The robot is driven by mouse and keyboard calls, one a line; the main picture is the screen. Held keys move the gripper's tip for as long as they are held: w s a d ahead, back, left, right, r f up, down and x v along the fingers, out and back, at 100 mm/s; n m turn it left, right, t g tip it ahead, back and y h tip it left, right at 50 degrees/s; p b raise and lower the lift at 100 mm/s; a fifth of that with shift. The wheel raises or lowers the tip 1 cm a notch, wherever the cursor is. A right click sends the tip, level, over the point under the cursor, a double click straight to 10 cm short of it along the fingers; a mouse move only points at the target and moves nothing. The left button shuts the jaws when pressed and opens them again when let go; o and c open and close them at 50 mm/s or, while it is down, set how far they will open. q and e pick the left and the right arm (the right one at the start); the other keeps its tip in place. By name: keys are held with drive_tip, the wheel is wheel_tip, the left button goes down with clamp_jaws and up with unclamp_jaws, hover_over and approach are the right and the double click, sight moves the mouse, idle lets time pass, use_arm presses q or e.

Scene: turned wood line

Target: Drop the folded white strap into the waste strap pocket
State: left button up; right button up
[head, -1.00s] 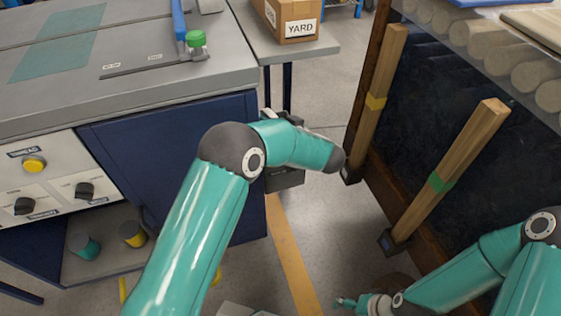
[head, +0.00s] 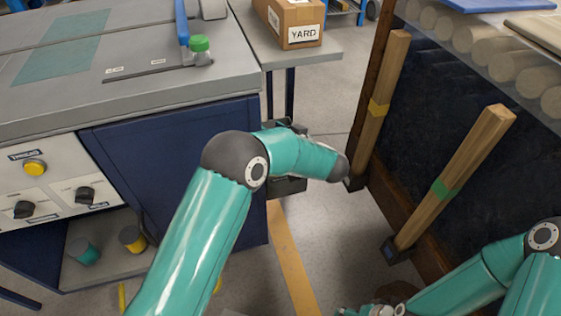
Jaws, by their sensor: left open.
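I do not make out the folded white strap in the head view. My left gripper (head: 287,126) is open and mostly hidden behind my own teal forearm, beside the right end of the blue bench cabinet. Only small dark parts show above the forearm. A dark grey box-like part (head: 289,186) shows just below the forearm at the cabinet's side. I cannot tell whether it is the waste strap pocket.
The grey bench (head: 150,98) fills the left, with knobs on its front. A YARD carton (head: 289,20) stands on a side table behind. Wooden posts (head: 455,178) lean by the dark rack at the right. Grey floor with a yellow stripe (head: 290,258) lies between.

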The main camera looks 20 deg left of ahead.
use_arm(q)
drive_tip(key=v, duration=0.7)
drive_tip(key=shift+s, duration=0.2)
drive_tip(key=shift+d, duration=0.15)
drive_tip(key=shift+r, duration=0.1)
